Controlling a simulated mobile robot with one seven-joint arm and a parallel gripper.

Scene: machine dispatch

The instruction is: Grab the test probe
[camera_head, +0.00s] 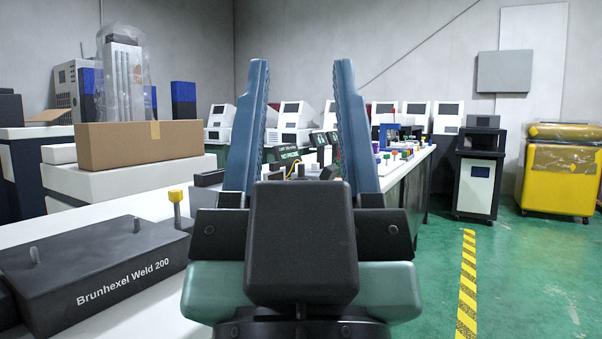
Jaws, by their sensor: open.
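My gripper (301,66) is in the middle of the view, its two long blue fingers pointing up and spread apart. No object is held between the fingers. I cannot surely pick out the test probe. Between and beyond the fingers, a thin yellow cable (296,166) and small dark items show on the bench, partly hidden by my gripper. A small yellow-topped post (177,207) stands at the right end of a black box marked "Brunhexel Weld 200" (95,265), left of my gripper.
A long white bench (140,208) runs from the left foreground to the back. A cardboard box (140,148) sits at left. Several small coloured parts lie on the far bench at right. A dark cabinet (479,175) and yellow bin (560,180) stand at right. The green floor (535,265) there is clear.

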